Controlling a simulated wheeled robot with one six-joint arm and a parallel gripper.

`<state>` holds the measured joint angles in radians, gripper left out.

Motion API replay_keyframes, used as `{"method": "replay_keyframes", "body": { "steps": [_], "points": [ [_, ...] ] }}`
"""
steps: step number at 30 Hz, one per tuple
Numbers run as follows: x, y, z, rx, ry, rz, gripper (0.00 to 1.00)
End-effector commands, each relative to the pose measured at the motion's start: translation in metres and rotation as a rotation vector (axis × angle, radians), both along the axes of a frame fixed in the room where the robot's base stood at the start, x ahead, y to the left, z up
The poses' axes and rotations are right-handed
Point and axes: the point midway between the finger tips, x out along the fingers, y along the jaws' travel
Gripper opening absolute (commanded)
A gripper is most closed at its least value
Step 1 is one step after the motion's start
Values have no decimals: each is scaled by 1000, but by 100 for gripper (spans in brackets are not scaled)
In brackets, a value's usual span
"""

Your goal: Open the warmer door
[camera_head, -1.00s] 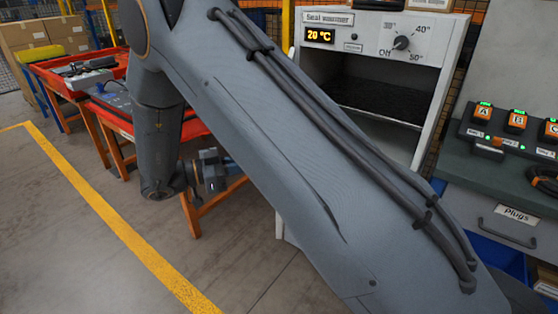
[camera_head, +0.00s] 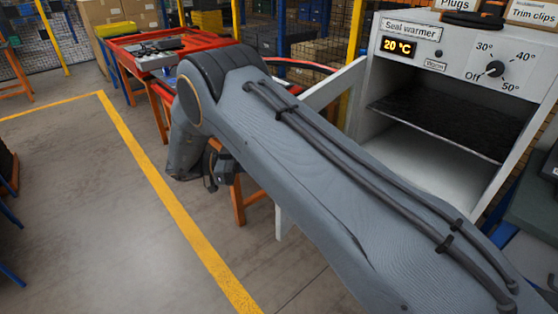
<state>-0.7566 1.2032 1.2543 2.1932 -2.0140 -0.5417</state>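The seal warmer (camera_head: 411,75) is a white cabinet at the right, with a 20 °C display and a dial. Its front is uncovered, showing a dark shelf and a pale, empty-looking lower space. A white panel (camera_head: 340,87), which looks like its door, stands out from the cabinet's left side, swung open toward the left. My arm crosses in front and hides most of it; a lower strip shows below the arm. My gripper (camera_head: 221,168) is mostly hidden behind my arm, left of the panel. I cannot see its fingers, nor whether it touches the door.
Orange-framed tables with red trays (camera_head: 215,40) stand behind my arm. A dark bench (camera_head: 535,205) is at the right edge. The floor (camera_head: 90,210) at the left, with a yellow line, is clear.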

Motion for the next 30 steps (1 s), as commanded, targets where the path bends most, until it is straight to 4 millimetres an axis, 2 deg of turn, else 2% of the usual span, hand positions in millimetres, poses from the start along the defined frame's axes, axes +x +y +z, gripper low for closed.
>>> {"method": "replay_keyframes", "body": {
  "steps": [11, 12, 14, 15, 30],
  "points": [
    [1, 4, 0, 4, -5, 14, 0],
    [1, 4, 0, 4, -4, 15, 17],
    [0, 5, 0, 4, -4, 15, 28],
    [0, 5, 0, 4, -4, 16, 29],
    [-1, 8, 3, 9, -21, 16, 29]
  ]
}}
